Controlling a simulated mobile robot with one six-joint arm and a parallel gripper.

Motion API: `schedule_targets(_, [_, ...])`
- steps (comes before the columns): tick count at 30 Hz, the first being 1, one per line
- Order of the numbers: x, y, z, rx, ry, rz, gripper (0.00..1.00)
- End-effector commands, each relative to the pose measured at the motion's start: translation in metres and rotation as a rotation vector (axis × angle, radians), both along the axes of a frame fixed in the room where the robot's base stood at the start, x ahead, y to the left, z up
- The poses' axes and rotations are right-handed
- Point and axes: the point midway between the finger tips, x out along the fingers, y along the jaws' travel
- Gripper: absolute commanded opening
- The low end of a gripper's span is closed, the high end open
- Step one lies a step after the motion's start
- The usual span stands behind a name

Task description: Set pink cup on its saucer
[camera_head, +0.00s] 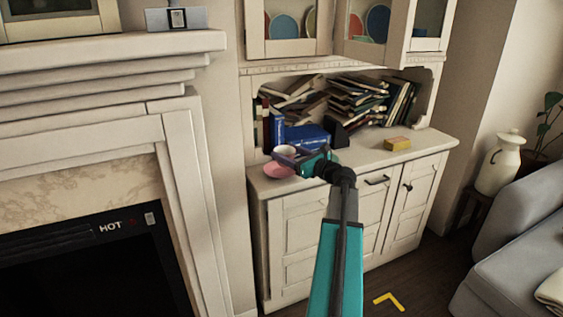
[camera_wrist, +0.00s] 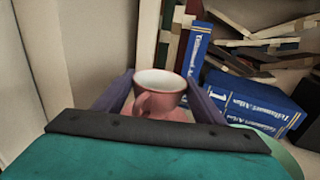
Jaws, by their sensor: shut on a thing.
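The cup (camera_wrist: 159,84) is pink outside and pale inside, upright, with its handle toward the wrist camera. My gripper (camera_wrist: 158,92) is shut on the cup, one finger on each side. In the head view the cup (camera_head: 285,150) shows at the end of my arm, partly covered by my gripper (camera_head: 290,157). The pink saucer (camera_head: 279,170) lies on the cabinet counter near its left end, under and just in front of the cup. In the wrist view part of the saucer (camera_wrist: 176,115) shows below the cup. I cannot tell whether the cup touches it.
Blue books (camera_head: 303,134) stand and lie right behind the cup, with a heap of books (camera_head: 345,102) further right. A wall is close on the left. The counter's middle is clear.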

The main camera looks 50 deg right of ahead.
Motion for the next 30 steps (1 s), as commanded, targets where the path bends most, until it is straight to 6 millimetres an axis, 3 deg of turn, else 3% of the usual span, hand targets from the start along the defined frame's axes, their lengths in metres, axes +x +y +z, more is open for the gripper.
schedule_targets(3, [0.011,-0.002,-0.001,0.0,-0.001,0.002,0.39])
schedule_targets(15, [0.014,-0.002,-0.001,0.0,-0.001,0.0,0.39])
schedule_targets(20, [0.025,-0.005,-0.002,0.0,-0.001,0.0,0.39])
schedule_targets(30, [0.025,-0.004,-0.037,0.001,-0.001,-0.002,0.39])
